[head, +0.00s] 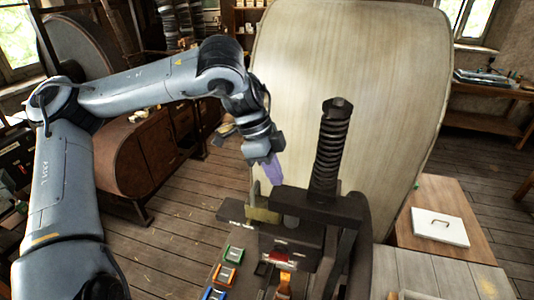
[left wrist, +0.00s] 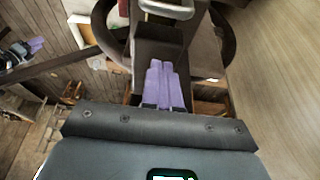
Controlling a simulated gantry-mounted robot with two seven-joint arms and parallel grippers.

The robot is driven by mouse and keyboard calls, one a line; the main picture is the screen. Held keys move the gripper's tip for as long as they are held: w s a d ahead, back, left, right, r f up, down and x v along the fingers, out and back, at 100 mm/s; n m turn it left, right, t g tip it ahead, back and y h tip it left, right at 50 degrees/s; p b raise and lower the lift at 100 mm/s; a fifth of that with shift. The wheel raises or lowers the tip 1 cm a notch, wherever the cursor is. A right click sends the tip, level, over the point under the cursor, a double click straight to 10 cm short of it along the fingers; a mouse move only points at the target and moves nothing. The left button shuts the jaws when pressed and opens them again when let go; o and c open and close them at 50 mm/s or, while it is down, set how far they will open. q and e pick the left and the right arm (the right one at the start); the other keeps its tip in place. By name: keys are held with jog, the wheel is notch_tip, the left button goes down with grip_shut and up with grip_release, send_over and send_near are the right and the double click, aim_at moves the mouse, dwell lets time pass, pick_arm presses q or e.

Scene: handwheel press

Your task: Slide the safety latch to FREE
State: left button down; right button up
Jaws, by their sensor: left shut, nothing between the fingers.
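The press (head: 300,230) is a dark frame with a black ribbed column (head: 330,150) standing up from it. A dull brass plate (head: 262,214) sits at its left top, and an orange tab (head: 285,284) shows low on its front. I cannot tell which part is the safety latch, nor its position. My left gripper (head: 274,176) has purple fingers, shut and empty, pointing down just above the brass plate. In the left wrist view its fingers (left wrist: 165,84) lie together in front of a dark press beam (left wrist: 158,50). Purple fingers, apparently my right gripper (left wrist: 32,46), show at far left.
Green (head: 234,254), orange (head: 224,275) and blue (head: 213,294) blocks sit in a row left of the press. A large pale panel (head: 350,60) stands behind it. A white box (head: 440,227) lies on the wooden table to the right.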

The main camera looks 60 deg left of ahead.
aim_at(261, 200)
pick_arm(q)
jog(key=shift+x, duration=0.85)
jog(key=shift+s+a, duration=0.2)
jog(key=shift+s+a+f, duration=0.15)
jog(key=shift+s+a, duration=0.3)
jog(key=shift+s, duration=0.1)
jog(key=shift+s+a+f, duration=0.2)
jog(key=shift+s+a, duration=0.4)
jog(key=shift+s, duration=0.05)
